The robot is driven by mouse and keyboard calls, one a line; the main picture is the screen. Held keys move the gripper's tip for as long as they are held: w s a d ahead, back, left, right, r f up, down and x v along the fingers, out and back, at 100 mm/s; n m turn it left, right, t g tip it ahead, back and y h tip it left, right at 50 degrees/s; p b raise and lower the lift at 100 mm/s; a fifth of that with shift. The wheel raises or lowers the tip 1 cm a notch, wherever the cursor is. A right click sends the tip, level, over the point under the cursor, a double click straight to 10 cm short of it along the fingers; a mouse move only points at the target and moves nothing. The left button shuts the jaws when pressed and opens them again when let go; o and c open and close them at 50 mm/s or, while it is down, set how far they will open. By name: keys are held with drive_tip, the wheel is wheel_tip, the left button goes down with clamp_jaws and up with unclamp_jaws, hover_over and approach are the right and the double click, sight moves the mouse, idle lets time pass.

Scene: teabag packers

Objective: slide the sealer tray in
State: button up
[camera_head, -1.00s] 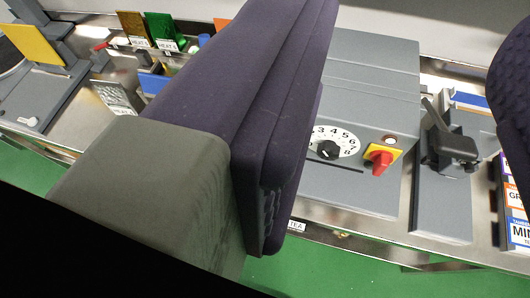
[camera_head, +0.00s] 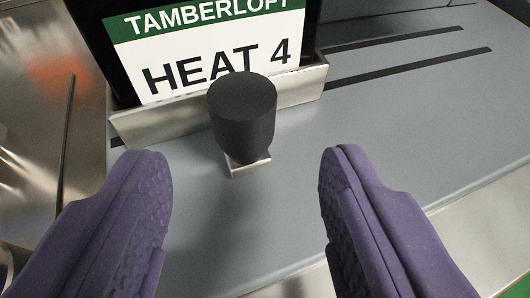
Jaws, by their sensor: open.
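A metal tray (camera_head: 305,88) with an upright front lip sits on a grey sealer surface (camera_head: 400,130). A black cylindrical knob (camera_head: 243,115) stands on a small metal tab (camera_head: 248,165) at the tray's near side. Behind the lip is a dark pack with a white and green label (camera_head: 215,50) reading TAMBERLOFT HEAT 4. My gripper (camera_head: 245,160) is open, its two purple fingers apart on either side and nearer to me than the knob. Neither finger touches the knob as far as I see. The tray's far part is hidden behind the pack.
Two dark slots (camera_head: 410,65) run along the grey surface to the right of the tray. Shiny metal bench (camera_head: 35,130) lies to the left, with a blurred orange reflection. The grey surface ends at a near edge on the lower right, with a green patch beyond.

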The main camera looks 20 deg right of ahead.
sight(244, 138)
drive_tip(key=b+x, duration=0.1)
drive_tip(key=x, duration=0.3)
drive_tip(key=shift+w+f, duration=0.15)
drive_tip(key=shift+w, duration=0.2)
clamp_jaws()
